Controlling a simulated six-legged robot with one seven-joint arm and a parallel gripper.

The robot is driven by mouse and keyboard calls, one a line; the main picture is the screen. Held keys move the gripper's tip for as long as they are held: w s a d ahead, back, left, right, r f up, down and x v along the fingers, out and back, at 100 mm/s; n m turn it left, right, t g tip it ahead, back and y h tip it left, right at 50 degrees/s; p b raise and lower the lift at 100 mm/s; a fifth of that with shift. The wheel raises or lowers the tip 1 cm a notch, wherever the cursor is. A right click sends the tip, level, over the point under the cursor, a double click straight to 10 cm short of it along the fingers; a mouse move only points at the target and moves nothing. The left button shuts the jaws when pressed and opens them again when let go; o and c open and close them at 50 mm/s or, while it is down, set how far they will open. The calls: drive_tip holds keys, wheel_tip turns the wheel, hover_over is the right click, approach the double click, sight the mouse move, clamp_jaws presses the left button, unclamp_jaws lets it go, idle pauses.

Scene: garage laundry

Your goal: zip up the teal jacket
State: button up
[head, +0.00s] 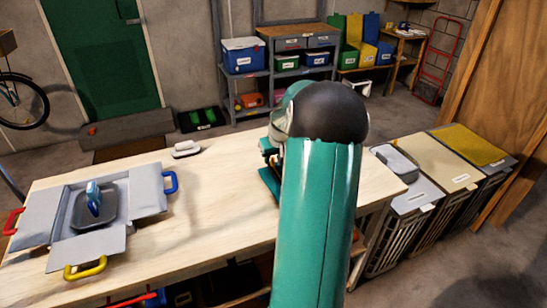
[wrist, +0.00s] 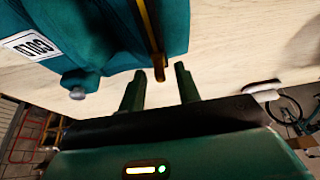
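The teal jacket (wrist: 110,35) fills the upper left of the wrist view, with a white label (wrist: 30,45) that reads upside down. A yellow-brown zipper strip (wrist: 146,22) runs down its front and ends at a small orange-brown pull (wrist: 159,73). My gripper (wrist: 158,69) is open, with one dark green finger on each side of the pull. The fingers look apart from it; whether either touches it is unclear. In the head view my arm hides most of that spot. A teal patch (head: 269,184) shows left of the arm, but I cannot tell whether it is jacket.
The wooden table (head: 215,215) holds a grey open box (head: 32,217) with coloured handles and a small white object (head: 185,149). Lidded bins (head: 447,172) stand right of the table. Shelves (head: 262,85) stand behind. The table's middle is clear.

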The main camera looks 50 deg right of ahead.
clamp_jaws()
drive_tip(key=shift+w+d, duration=0.45)
drive_tip(key=shift+w, duration=0.3)
unclamp_jaws()
drive_tip(key=v, duration=1.3)
drive_tip(key=shift+s+a+r, duration=0.2)
drive_tip(key=shift+r, duration=0.1)
